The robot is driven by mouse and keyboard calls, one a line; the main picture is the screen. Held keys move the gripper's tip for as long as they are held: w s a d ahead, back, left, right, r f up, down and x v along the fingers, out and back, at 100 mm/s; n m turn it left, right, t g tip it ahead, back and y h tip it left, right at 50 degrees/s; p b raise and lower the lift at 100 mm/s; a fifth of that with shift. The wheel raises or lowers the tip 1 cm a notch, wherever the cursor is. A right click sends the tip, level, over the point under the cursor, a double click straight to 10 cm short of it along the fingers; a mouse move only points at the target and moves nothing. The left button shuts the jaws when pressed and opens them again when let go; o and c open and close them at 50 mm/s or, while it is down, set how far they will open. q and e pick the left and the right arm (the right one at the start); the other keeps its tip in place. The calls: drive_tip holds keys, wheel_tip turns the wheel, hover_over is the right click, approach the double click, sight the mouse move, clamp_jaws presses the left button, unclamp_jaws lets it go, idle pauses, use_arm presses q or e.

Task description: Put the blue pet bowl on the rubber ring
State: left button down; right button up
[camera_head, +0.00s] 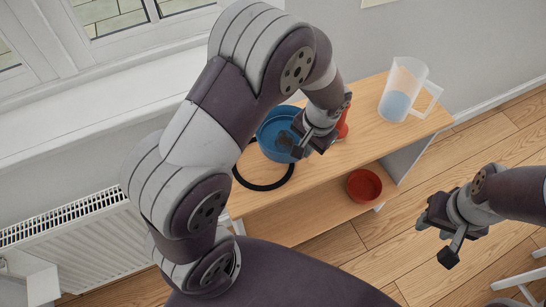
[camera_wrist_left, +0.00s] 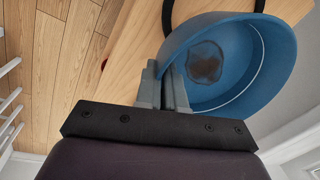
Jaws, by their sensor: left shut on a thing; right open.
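The blue pet bowl (camera_head: 273,132) is over the wooden shelf top in the head view, partly hidden by my left arm. My left gripper (camera_head: 306,143) is shut on its rim; the left wrist view shows the fingers (camera_wrist_left: 170,82) pinching the wall of the bowl (camera_wrist_left: 268,62). A dark patch marks the bowl's inside bottom. The black rubber ring (camera_head: 262,187) lies on the shelf top, its far part hidden behind the bowl and arm. The bowl overlaps it in the picture; I cannot tell whether they touch. My right gripper (camera_head: 438,238) is open and empty, right of the shelf.
A clear jug (camera_head: 404,92) with blue contents stands at the shelf's right end. A red object (camera_head: 344,125) is partly hidden behind my left gripper. A red bowl (camera_head: 364,186) sits on the lower shelf. A radiator (camera_head: 85,238) and window are at left.

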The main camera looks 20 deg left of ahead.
sight(283, 159)
use_arm(q)
drive_tip(key=s+a+f, duration=0.1)
drive_tip(key=s+a, duration=0.1)
drive_tip(key=s+a+f, duration=0.1)
drive_tip(key=a+f, duration=0.1)
drive_tip(key=shift+s+a+f, duration=0.2)
drive_tip(key=shift+s+a, duration=0.1)
drive_tip(key=shift+s, duration=0.1)
wheel_tip(283, 159, down, 4)
drive_tip(key=shift+s+a+r, duration=0.1)
drive_tip(key=shift+f, duration=0.25)
drive_tip(key=shift+f, duration=0.1)
drive_tip(key=c, duration=1.7)
unclamp_jaws()
drive_tip(key=shift+f, duration=0.1)
drive_tip(key=o, duration=0.5)
drive_tip(key=shift+c, duration=0.2)
